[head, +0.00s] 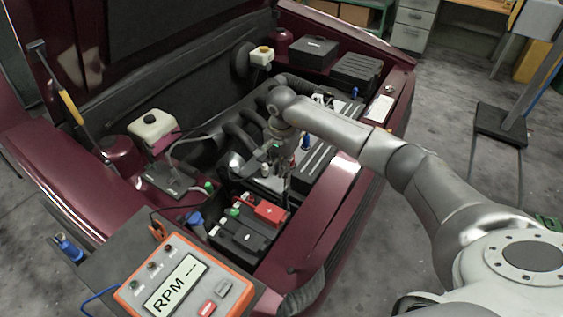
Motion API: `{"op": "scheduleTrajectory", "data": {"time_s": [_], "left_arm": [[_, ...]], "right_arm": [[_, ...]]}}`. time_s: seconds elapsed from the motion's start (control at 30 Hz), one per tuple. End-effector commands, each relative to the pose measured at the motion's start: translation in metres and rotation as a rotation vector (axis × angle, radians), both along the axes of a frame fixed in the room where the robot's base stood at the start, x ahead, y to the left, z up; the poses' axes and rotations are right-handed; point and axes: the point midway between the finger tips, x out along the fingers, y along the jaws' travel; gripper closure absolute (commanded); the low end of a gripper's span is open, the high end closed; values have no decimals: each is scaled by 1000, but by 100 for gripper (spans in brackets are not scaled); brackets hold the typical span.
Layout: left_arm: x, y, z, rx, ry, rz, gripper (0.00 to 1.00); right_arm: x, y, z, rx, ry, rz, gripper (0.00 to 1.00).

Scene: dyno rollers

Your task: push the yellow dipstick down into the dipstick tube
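My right arm reaches in from the right over the open engine bay. Its gripper (281,168) points down at the middle of the engine, beside the black ribbed cover (318,160). The fingers are small and dark against the engine, so I cannot tell whether they are open or shut on something. I cannot make out the yellow dipstick or its tube; the wrist and gripper may hide them. A small pale cap (265,169) shows just left of the fingers. My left gripper is not in view.
A battery (240,240) with a red terminal cover (270,211) sits at the near side. An orange RPM meter (180,284) stands in front. A white reservoir (152,125) is at left, near a yellow-gripped rod (71,106). Black boxes (314,50) are at the back.

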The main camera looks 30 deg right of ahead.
Motion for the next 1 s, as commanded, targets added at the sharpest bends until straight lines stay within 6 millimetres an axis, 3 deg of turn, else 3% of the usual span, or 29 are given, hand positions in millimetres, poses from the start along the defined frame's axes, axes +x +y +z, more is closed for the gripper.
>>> {"op": "scheduleTrajectory", "data": {"time_s": [0.47,1.0], "left_arm": [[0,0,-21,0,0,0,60],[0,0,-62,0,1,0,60]], "right_arm": [[0,0,-41,0,1,0,100],[0,0,-86,-1,0,-1,100]]}}
